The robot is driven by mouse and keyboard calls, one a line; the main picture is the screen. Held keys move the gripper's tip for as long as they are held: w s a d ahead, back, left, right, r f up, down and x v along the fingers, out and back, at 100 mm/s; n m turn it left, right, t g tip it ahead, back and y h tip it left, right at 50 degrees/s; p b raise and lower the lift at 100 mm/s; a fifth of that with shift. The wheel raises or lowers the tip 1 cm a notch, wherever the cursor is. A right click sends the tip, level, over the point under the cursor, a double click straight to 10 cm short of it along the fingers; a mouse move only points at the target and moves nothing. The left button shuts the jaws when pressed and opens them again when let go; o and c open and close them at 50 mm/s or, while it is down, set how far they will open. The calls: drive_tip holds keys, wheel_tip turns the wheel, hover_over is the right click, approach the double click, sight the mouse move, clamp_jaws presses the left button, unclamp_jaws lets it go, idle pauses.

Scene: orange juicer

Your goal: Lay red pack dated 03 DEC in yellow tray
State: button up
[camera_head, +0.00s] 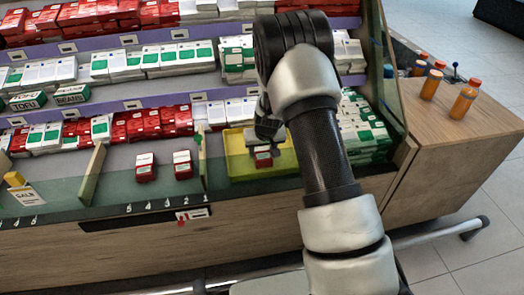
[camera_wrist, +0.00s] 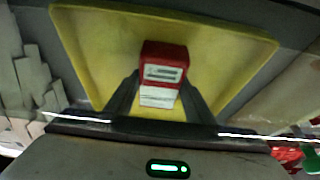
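The yellow tray (camera_head: 237,165) is on the lower shelf, and its yellow floor and rim fill much of the wrist view (camera_wrist: 100,60). My gripper (camera_head: 265,142) points down over it. In the wrist view, its two fingers (camera_wrist: 163,84) are against both sides of a red pack with a white label (camera_wrist: 164,58). This pack also shows in the head view (camera_head: 263,161), inside the tray's outline. Its date is too small to read, and I cannot tell whether it touches the tray floor. Two similar red-and-white packs, a left one (camera_head: 145,168) and a right one (camera_head: 182,165), stand on the shelf left of the tray.
Wooden dividers (camera_head: 93,175) stand on the shelf. Rows of red, white and green packs (camera_head: 130,124) fill the shelves behind. Green-and-white packs (camera_head: 362,130) are stacked right of my arm. Orange bottles (camera_head: 465,99) stand on the wooden counter at right.

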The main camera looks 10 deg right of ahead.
drive_tip(key=o, duration=0.4)
drive_tip(key=shift+r, duration=0.1)
